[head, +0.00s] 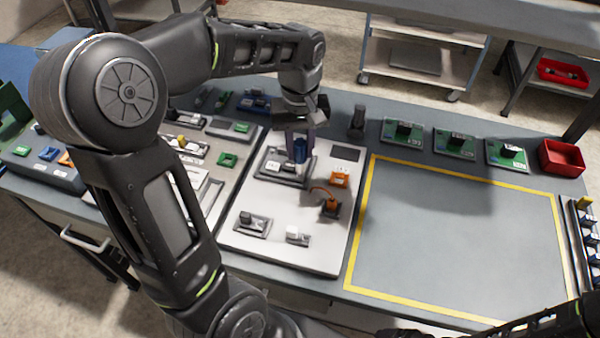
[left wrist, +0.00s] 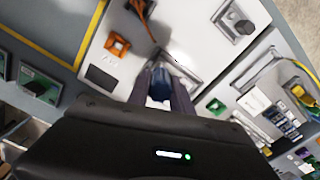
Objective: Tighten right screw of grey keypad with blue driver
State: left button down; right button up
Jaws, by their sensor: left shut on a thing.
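My left gripper (head: 300,142) is shut on the blue driver (head: 300,151), which points down over a grey plate on the white board. The driver also shows between the fingers in the left wrist view (left wrist: 161,83). The grey keypad (head: 284,167) appears to be this plate, directly under and beside the driver; the gripper hides part of it. In the left wrist view the plate (left wrist: 187,62) lies just beyond the driver. I cannot make out its right screw or whether the driver's tip touches it. My right gripper is not clearly in view; only part of my right arm shows.
The white board (head: 288,253) also carries an orange block (head: 339,178), an orange-and-black part (head: 327,205) and small grey fixtures. A yellow-framed area (head: 455,240) to the right is clear. Green boards (head: 455,143) and a red bin (head: 562,158) stand behind it.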

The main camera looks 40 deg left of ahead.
pick_arm(q)
jog(key=n, duration=0.5)
jog(key=shift+n, duration=0.3)
jog(key=n, duration=0.6)
jog(key=shift+b, duration=0.4)
jog(key=shift+f+n, duration=0.2)
jog(key=shift+n, duration=0.6)
jog(key=shift+f+n+b, duration=0.1)
jog(key=shift+n+b, duration=0.25)
jog(key=shift+n, duration=0.25)
jog(key=shift+f+b, duration=0.45)
jog(key=shift+f, duration=0.1)
